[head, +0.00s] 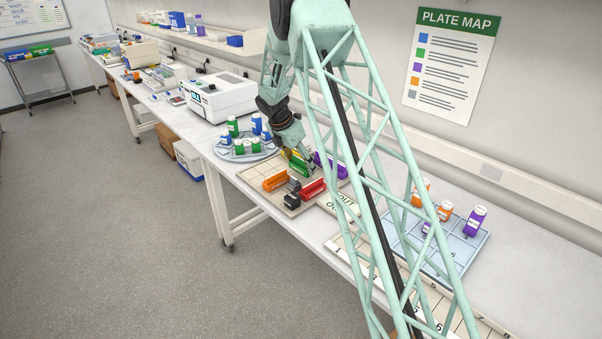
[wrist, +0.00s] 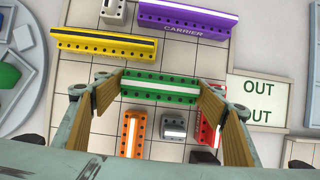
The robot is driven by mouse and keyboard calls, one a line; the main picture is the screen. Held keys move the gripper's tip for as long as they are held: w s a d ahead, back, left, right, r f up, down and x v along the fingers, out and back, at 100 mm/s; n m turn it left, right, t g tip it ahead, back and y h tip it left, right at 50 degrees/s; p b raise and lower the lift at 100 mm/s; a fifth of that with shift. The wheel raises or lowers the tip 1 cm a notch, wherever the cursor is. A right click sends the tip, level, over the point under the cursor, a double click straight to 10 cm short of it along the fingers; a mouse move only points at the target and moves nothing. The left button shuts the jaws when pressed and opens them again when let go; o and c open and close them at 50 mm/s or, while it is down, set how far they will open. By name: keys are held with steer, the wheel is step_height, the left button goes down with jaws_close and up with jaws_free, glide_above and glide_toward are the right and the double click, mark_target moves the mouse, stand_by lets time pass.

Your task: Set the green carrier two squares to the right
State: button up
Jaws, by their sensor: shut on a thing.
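The green carrier (wrist: 160,88) lies crosswise in the middle of the wrist view, with a white strip along it. It shows in the head view (head: 299,168) among the other carriers on the gridded board (wrist: 85,78). My gripper (wrist: 161,82) is shut on it, with one brown-padded finger at each end. In the head view my gripper (head: 297,154) points down at the board. I cannot tell whether the carrier touches the board or is slightly raised.
A yellow carrier (wrist: 104,42) and a purple carrier (wrist: 187,20) lie beyond. Nearer are an orange carrier (wrist: 132,134), a grey block (wrist: 173,126), a red carrier (wrist: 208,132) and a black block (wrist: 205,157). An OUT card (wrist: 257,101) lies right. A round tray (head: 231,156) stands left.

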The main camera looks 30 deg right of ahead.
mark_target(301, 171)
steer(key=shift+f, duration=1.85)
steer(key=shift+f, duration=0.15)
steer(key=o, duration=0.6)
steer(key=v, duration=1.2)
steer(key=shift+a, duration=0.1)
